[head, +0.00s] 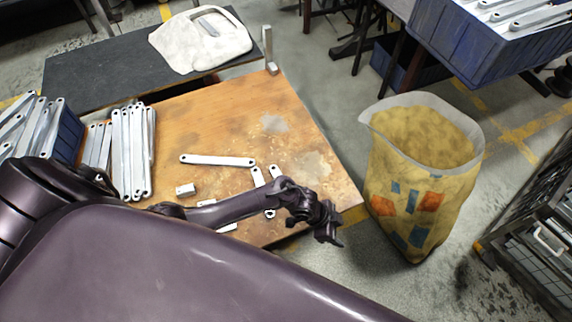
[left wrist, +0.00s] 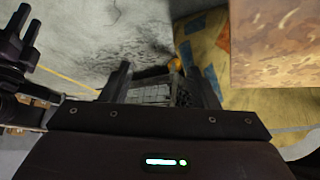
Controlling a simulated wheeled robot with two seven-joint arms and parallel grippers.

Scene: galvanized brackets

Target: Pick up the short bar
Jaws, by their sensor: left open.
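Pale metal bars lie on the wooden table top (head: 235,110). A longer bar (head: 217,160) lies crosswise. Two shorter bars, one at the left (head: 258,177) and one at the right (head: 275,171), lie just beyond my left wrist and are partly hidden by it; I cannot tell which is the short bar. Another bar (head: 227,228) shows partly below my forearm. My left gripper (head: 327,232) is open and empty, at the table's near right edge. In the left wrist view its fingers (left wrist: 167,85) are apart, with floor and a rack beyond. A dark two-pronged part, perhaps my right gripper (left wrist: 24,30), shows at the left there.
A small metal block (head: 185,190) lies left of the loose bars. Several long bars (head: 132,150) are stacked at the table's left, beside a blue bin (head: 68,135). A yellow sack (head: 415,190) stands right of the table. An upright bracket (head: 269,50) stands at the far corner.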

